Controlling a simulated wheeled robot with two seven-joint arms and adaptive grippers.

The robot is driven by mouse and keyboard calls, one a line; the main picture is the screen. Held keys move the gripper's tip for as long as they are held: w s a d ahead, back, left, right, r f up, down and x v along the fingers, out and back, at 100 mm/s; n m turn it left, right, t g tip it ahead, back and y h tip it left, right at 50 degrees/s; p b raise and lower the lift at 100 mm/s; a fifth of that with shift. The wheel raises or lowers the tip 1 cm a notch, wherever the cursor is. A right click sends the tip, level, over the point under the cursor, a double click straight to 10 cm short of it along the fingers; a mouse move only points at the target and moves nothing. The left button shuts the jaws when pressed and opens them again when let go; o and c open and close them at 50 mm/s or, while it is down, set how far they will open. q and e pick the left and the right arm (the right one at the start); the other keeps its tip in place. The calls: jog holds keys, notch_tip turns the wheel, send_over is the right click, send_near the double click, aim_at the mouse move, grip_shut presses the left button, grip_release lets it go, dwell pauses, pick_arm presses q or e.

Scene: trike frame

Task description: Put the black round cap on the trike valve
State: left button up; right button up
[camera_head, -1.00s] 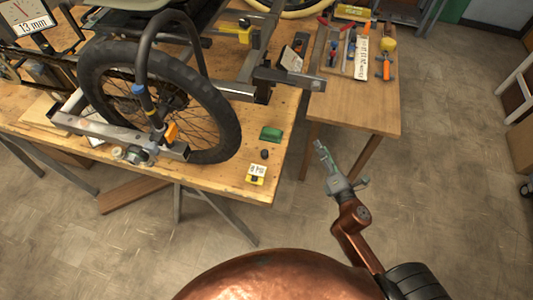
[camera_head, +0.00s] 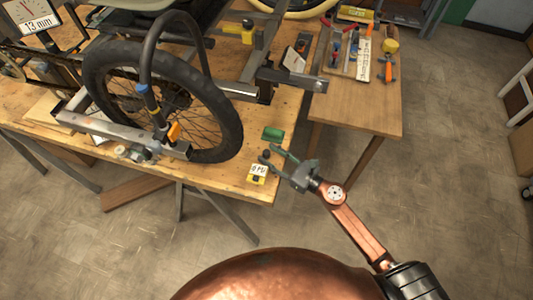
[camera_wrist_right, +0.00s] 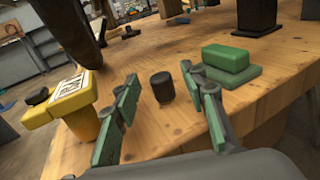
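The black round cap (camera_head: 264,154) stands upright on the wooden bench near its right front corner. It also shows in the right wrist view (camera_wrist_right: 162,88). My right gripper (camera_head: 273,155) is open and empty, low over the bench edge. In the right wrist view its spread fingers (camera_wrist_right: 160,73) point at the cap, which appears between or just beyond the fingertips, with no visible contact. The trike wheel (camera_head: 228,110), with a black tyre and spokes, is left of the cap. I cannot make out its valve. My left gripper is out of view.
A yellow PSI gauge (camera_head: 257,173) stands close to the cap on the near side, and a green block (camera_head: 273,134) lies on the far side. The wooden bench (camera_head: 230,180) ends just right of them. A side table (camera_head: 375,115) holds several tools.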

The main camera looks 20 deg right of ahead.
jog(key=shift+x, duration=1.05)
jog(key=shift+d, duration=0.1)
jog(key=c, duration=0.9)
